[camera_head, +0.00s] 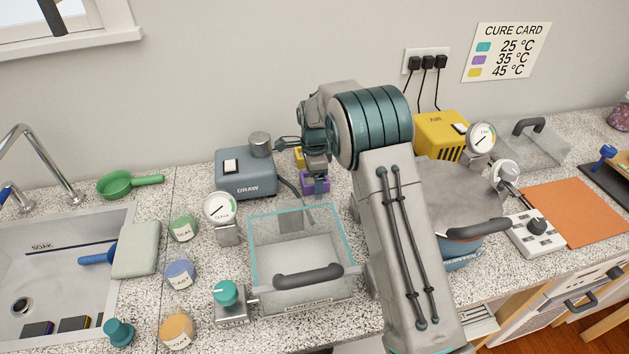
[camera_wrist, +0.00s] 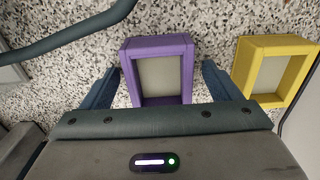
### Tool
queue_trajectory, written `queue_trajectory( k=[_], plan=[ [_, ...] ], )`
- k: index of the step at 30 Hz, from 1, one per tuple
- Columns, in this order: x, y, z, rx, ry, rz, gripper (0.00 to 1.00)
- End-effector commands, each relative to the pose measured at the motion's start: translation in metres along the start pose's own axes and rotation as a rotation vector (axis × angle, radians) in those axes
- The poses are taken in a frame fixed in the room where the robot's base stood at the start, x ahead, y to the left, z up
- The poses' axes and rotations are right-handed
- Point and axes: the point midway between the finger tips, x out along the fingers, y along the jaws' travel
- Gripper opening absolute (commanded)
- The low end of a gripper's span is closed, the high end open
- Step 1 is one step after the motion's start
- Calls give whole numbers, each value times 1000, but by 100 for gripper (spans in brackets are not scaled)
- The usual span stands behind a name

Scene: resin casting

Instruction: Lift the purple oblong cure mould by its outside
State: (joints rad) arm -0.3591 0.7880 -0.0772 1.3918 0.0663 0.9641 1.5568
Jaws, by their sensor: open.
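The purple oblong mould (camera_wrist: 158,48) is an open frame with a pale inside, lying on the speckled counter. In the wrist view my gripper (camera_wrist: 162,80) is open, with one dark finger on each side of the mould's outer walls. A small gap shows beside each finger, and the mould's near end is hidden by the gripper body. In the head view the mould (camera_head: 315,183) shows behind the clear box, partly covered by my gripper (camera_head: 317,176). The yellow mould (camera_wrist: 273,66) lies to the right of the purple one in the wrist view.
A clear box (camera_head: 300,296) with a dark handle stands in front of the mould. A grey DRAW pump (camera_head: 246,182) with a hose is on its left. A lidded pot (camera_head: 462,205) and a yellow AIR unit (camera_head: 440,134) are to the right of my arm.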

Motion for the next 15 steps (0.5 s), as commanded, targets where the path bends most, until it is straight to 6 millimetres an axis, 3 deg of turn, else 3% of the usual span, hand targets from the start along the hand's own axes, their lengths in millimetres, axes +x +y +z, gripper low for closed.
queue_trajectory(
  k=[4,9,10,15],
  plan=[
    [0,0,0,0,0,0,84],
    [0,0,0,1,0,0,36],
    [0,0,0,1,0,0,33],
    [-1,0,0,1,0,-1,33]
  ],
)
